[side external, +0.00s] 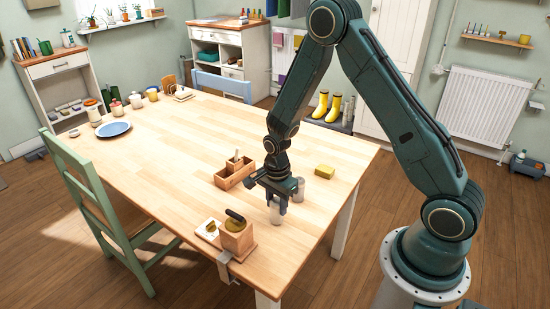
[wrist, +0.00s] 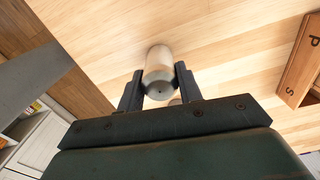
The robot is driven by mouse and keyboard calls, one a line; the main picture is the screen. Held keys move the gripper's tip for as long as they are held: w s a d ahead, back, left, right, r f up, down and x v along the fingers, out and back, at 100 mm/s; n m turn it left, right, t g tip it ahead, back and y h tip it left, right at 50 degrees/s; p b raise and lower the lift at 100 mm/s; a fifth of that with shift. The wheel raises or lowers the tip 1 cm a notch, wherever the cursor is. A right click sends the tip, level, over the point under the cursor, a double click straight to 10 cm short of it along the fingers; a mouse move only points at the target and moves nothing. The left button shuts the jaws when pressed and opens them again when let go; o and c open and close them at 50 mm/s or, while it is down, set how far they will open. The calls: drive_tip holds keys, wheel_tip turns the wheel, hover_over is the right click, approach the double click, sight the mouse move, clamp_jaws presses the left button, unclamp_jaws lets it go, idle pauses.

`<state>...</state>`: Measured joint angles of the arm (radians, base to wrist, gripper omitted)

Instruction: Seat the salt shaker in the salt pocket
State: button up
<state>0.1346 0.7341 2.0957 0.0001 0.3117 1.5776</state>
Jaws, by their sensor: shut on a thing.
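My gripper (side external: 281,190) is over the near right part of the table. It is shut on a shaker (side external: 275,213), a pale cylinder with a grey top. In the wrist view the shaker (wrist: 158,66) stands between the two fingers (wrist: 160,88), and one dark hole shows in its top. I cannot tell whether its base touches the table. A wooden caddy (side external: 228,181) sits to the left of my gripper, with a pale item (side external: 236,161) standing in it. Wood lettered P and S (wrist: 300,68) shows at the wrist view's right edge; the pocket insides are hidden there.
A second grey cylinder (side external: 298,188) stands close to the right of my gripper. A yellow block (side external: 325,171) lies beyond it. The table's middle is clear.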

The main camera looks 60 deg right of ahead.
drive_tip(key=shift+r, duration=0.15)
wheel_tip(320, 180, up, 20)
idle(0.7)
idle(0.5)
drive_tip(key=w+d, duration=0.6)
drive_tip(key=w, duration=0.5)
drive_tip(key=w+d+m, duration=0.1)
drive_tip(key=w+d, duration=0.6)
drive_tip(key=w, duration=0.4)
drive_tip(key=shift+w+d+r+m, duration=0.15)
drive_tip(key=shift+w+r+m, duration=0.15)
drive_tip(key=shift+w+r, duration=0.1)
wheel_tip(320, 180, down, 16)
idle(0.3)
